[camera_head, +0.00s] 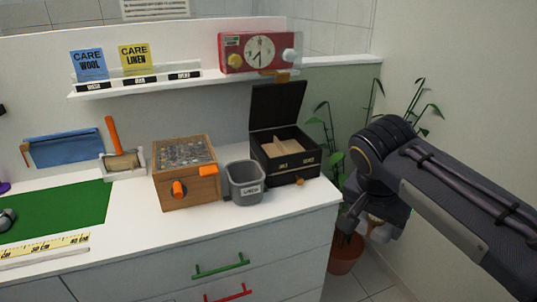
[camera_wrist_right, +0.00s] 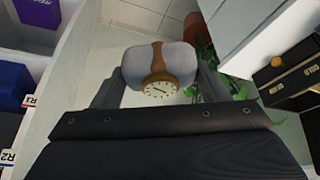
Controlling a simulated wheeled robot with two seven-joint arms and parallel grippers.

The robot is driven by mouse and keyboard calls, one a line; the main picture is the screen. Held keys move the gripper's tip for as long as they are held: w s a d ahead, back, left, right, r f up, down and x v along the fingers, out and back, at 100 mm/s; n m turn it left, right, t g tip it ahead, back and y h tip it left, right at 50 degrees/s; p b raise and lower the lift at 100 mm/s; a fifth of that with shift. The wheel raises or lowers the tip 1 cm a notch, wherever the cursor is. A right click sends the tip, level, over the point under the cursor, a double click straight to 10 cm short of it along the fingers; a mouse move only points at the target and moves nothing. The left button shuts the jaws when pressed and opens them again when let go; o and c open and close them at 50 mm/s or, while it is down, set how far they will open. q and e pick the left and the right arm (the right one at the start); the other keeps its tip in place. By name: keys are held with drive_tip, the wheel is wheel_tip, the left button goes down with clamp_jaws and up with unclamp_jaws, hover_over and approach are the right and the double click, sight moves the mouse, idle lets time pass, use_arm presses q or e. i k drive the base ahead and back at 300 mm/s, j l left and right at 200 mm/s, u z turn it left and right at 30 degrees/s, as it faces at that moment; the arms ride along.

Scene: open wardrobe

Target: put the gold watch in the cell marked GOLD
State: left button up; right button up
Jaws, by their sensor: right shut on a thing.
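The gold watch (camera_wrist_right: 160,85) has a cream dial and a brown-gold strap, and it is wrapped round a pale grey cushion. In the right wrist view my right gripper (camera_wrist_right: 158,80) has a finger on each side of this cushion and is shut on it. In the head view my right gripper (camera_head: 378,222) hangs right of the counter, over the floor side, and the watch is mostly hidden there. The black watch box (camera_head: 264,168) stands at the counter's right end with its lid up. Its cells have tan dividers; the left front label (camera_head: 283,166) seems to read GOLD. My left gripper is not in view.
A grey bin (camera_head: 245,186) and a wooden box with a glassy top (camera_head: 187,188) stand left of the black box. A shelf (camera_head: 140,84) with a red clock (camera_head: 232,60) is above. A potted plant (camera_head: 345,250) stands behind my right gripper.

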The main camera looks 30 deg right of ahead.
sight(273, 156)
drive_tip(key=i, duration=0.85)
